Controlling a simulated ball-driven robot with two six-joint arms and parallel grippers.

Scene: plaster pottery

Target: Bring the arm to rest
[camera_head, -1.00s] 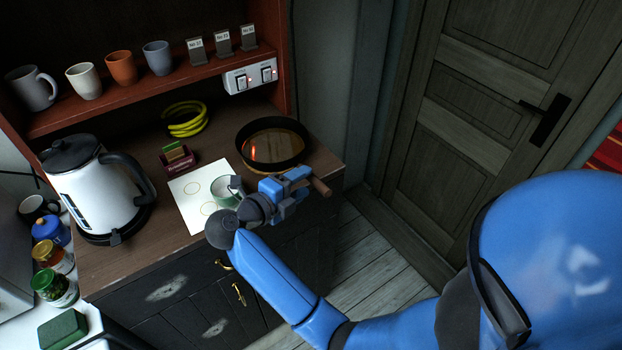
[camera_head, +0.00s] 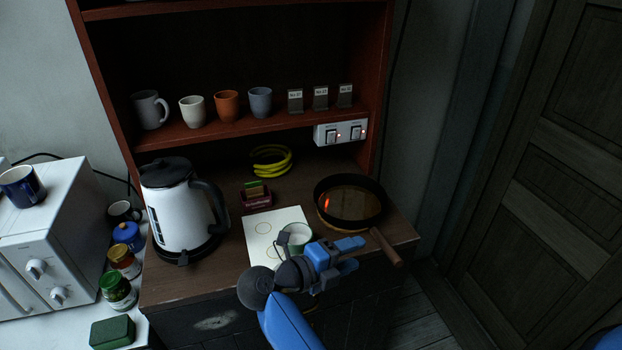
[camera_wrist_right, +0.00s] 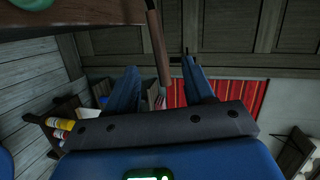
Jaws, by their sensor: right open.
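My right gripper (camera_head: 354,255) is open and empty in the head view, in front of the counter's front edge. It lies right of a pale green-white cup (camera_head: 299,232) and left of the pan handle (camera_head: 386,246), apart from the handle. The cup stands on a white sheet (camera_head: 262,228) with printed circles, and my wrist partly hides both. In the right wrist view the two blue fingers (camera_wrist_right: 160,88) are spread with nothing held between them. My left gripper is not in view.
A dark pan (camera_head: 350,222) stands on the counter, its handle (camera_wrist_right: 157,48) jutting past the edge. Mugs line the shelf (camera_head: 200,132). Open floor lies right, before a door (camera_head: 560,180).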

